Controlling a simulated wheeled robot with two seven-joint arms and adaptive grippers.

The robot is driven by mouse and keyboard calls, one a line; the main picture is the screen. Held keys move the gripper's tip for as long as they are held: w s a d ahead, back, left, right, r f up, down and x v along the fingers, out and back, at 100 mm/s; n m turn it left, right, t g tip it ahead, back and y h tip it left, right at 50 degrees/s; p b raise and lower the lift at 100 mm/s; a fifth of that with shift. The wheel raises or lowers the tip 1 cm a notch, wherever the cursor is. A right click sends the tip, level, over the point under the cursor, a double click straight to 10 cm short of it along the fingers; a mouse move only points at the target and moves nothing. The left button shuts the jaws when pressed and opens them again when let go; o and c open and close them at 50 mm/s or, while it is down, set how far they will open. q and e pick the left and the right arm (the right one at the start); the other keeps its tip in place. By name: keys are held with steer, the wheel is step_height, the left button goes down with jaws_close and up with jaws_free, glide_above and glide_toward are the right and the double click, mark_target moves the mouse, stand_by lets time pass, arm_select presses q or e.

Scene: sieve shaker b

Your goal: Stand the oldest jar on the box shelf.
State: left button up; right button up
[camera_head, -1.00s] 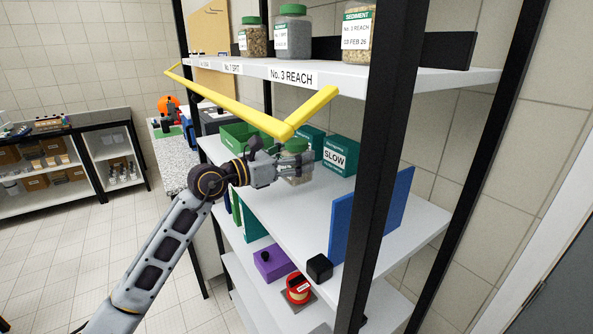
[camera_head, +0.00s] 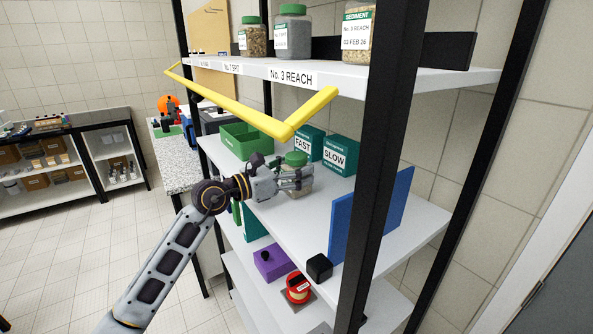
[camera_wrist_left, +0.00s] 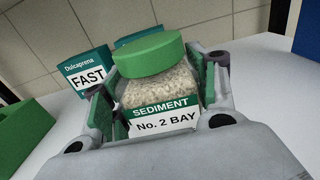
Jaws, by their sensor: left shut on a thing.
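A green-lidded sediment jar (camera_head: 296,160) is between the fingers of my left gripper (camera_head: 296,180), over the middle shelf (camera_head: 330,210). In the left wrist view the jar (camera_wrist_left: 158,88) is upright between the two green-padded fingers, and its label reads "SEDIMENT No. 2 BAY". My left gripper is shut on it. I cannot tell whether its base touches the shelf. Three more green-lidded jars stand on the upper shelf (camera_head: 220,68): a tan one (camera_head: 252,40), a grey one (camera_head: 292,38) and one labelled "03 FEB 26" (camera_head: 357,35). My right gripper is not in view.
Teal boxes marked FAST (camera_head: 304,147) and SLOW (camera_head: 336,155) stand behind the held jar. A green bin (camera_head: 246,143) is to its left. A yellow bar (camera_head: 230,103) runs in front of the upper shelf. A blue panel (camera_head: 370,220) and a black post (camera_head: 385,170) stand to the right.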

arm_select(q)
steer(key=shift+f, duration=0.1)
steer(key=o, duration=1.3)
